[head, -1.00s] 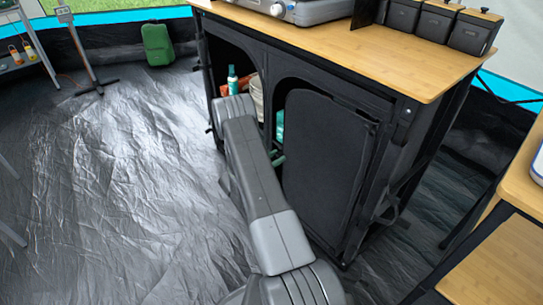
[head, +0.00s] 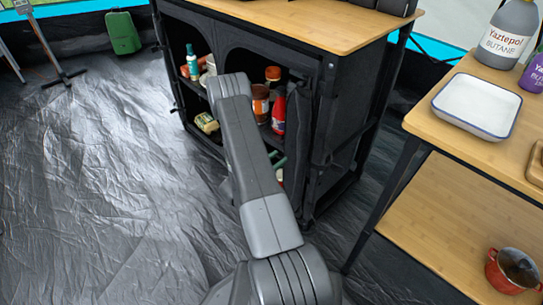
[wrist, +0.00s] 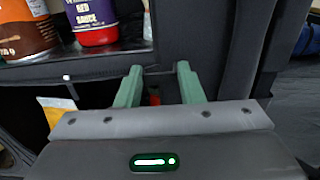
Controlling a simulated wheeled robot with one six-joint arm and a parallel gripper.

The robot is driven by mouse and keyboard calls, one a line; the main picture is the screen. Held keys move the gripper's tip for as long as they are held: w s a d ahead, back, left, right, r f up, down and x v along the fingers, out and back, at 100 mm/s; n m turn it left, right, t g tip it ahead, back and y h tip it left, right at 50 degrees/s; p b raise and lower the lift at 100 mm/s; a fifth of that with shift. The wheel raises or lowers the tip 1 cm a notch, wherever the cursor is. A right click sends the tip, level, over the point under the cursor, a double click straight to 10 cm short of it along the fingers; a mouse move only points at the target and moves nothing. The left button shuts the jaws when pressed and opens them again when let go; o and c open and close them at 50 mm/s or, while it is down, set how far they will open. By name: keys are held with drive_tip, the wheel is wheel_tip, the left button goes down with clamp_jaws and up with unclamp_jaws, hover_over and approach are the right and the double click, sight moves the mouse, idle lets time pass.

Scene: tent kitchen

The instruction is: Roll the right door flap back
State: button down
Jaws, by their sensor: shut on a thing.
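The black cabinet (head: 345,150) stands ahead with its right compartment uncovered. The right door flap (head: 308,125) is a dark fabric panel, seen nearly edge-on along the right side of that opening. In the wrist view, dark grey fabric of the flap (wrist: 215,45) fills the area right of the shelf. My gripper (wrist: 158,78) has two green fingers with a gap between them, shut on the dark fabric. In the head view my gripper (head: 277,162) is mostly hidden behind my arm, low at the right opening. The exact grip point is hard to see.
Inside the cabinet are a red sauce bottle (head: 278,114), a brown jar (head: 260,102) and other goods. A bamboo shelf unit (head: 430,205) at right holds a white tray (head: 476,106) and a red pot (head: 513,270).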

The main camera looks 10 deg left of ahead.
drive_tip(key=shift+s+d, duration=0.15)
drive_tip(key=c, duration=1)
unclamp_jaws()
drive_tip(key=p+v, duration=0.3)
drive_tip(key=v, duration=1)
drive_tip(key=shift+s+a, duration=0.25)
drive_tip(key=shift+s, duration=0.05)
